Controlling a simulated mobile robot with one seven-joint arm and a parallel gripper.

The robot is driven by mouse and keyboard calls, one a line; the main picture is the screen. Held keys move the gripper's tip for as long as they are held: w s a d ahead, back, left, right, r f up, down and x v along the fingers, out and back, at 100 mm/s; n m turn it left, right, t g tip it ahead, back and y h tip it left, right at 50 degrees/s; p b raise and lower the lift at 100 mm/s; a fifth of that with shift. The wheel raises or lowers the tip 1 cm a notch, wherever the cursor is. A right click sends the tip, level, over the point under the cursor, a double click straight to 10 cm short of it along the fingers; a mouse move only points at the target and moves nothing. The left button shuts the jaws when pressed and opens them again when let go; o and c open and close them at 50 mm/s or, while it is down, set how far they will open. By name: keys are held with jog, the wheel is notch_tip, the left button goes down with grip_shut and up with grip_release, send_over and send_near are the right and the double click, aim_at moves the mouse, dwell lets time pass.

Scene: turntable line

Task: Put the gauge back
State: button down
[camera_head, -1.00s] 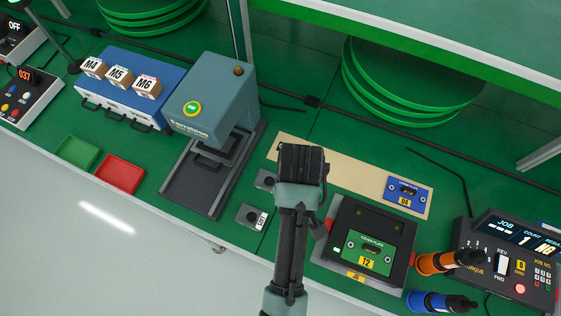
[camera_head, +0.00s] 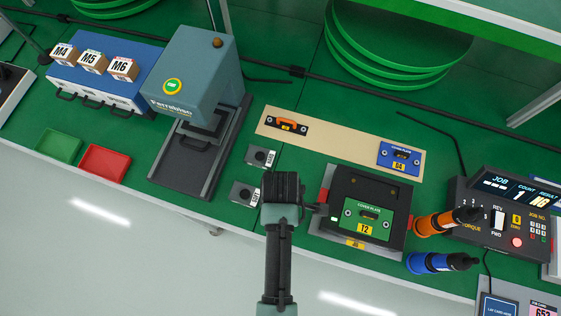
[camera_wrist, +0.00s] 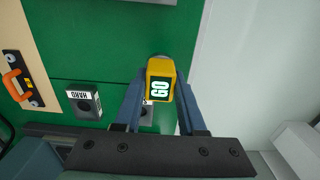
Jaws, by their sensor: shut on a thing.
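In the head view my gripper (camera_head: 283,190) is near the bench's front edge, left of the black fixture, and hides the gauge. Two grey blocks with dark round tops stand to its left: a rear one (camera_head: 260,157), and a front one (camera_head: 244,193) close to the gripper. In the wrist view, the HARD block (camera_wrist: 84,101) is clear; the other is partly hidden behind a finger.
The black fixture (camera_head: 400,228) holds a green plate (camera_head: 382,226). A beige strip (camera_head: 340,146) carries an orange-handled piece (camera_head: 288,124) and a blue plate (camera_head: 400,153). A press (camera_head: 196,80) stands left.

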jog(key=shift+f, duration=1.85)
jog(key=shift+f, duration=0.2)
jog(key=shift+c, duration=2.4)
grip_release()
jog(key=shift+r, duration=0.1)
